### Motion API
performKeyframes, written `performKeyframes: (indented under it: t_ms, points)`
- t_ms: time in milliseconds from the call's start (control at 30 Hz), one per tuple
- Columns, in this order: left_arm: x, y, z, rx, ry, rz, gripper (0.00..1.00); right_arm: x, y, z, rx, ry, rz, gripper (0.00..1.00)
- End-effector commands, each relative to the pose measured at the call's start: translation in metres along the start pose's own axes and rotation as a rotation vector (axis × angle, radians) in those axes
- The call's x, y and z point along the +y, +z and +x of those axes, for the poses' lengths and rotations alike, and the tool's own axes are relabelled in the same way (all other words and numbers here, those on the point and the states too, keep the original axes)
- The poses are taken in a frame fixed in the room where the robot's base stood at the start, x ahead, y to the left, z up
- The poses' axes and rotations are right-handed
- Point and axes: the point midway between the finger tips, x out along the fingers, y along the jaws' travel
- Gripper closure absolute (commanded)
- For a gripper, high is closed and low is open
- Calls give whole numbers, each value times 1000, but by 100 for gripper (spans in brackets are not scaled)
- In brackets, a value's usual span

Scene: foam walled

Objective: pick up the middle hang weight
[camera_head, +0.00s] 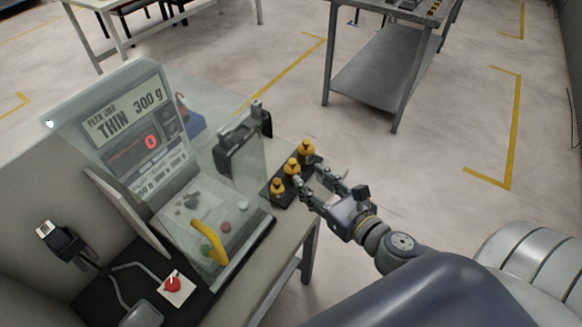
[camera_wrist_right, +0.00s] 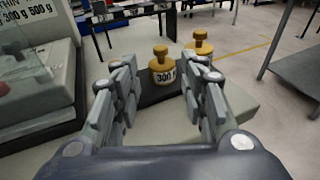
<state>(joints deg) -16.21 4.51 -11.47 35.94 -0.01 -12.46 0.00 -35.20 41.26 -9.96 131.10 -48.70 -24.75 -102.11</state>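Three yellow hang weights stand in a row on a dark tray (camera_head: 267,194) in the head view. The middle hang weight (camera_head: 291,167) is between the near weight (camera_head: 278,187) and the far weight (camera_head: 307,150). My right gripper (camera_head: 312,174) is open, its fingers pointing at the row from the right, close to the middle weight. In the right wrist view, a weight marked 300 g (camera_wrist_right: 163,69), apparently the middle one, shows in the gap between the fingers, beyond the tips. Another weight (camera_wrist_right: 201,44) stands behind the right finger. The third is hidden there. My left gripper is not in view.
A metal table (camera_head: 385,75) stands behind, with open floor between.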

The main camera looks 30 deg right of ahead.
Motion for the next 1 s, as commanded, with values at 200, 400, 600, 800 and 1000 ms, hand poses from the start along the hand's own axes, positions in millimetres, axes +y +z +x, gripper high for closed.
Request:
performKeyframes:
  t_ms: [200, 400, 600, 800, 1000]
  points:
    - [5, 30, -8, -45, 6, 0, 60, -1, 2, 24, -2, -1, 1, 60]
    - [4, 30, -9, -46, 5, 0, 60, 0, 1, 33, 0, -1, 1, 60]
    - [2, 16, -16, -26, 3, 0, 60, -1, 6, 46, -2, -1, 2, 60]
    - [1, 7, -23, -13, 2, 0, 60, -2, 9, 70, -1, -2, 2, 60]
    - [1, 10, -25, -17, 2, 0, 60, -1, 8, 84, 0, 0, 2, 60]
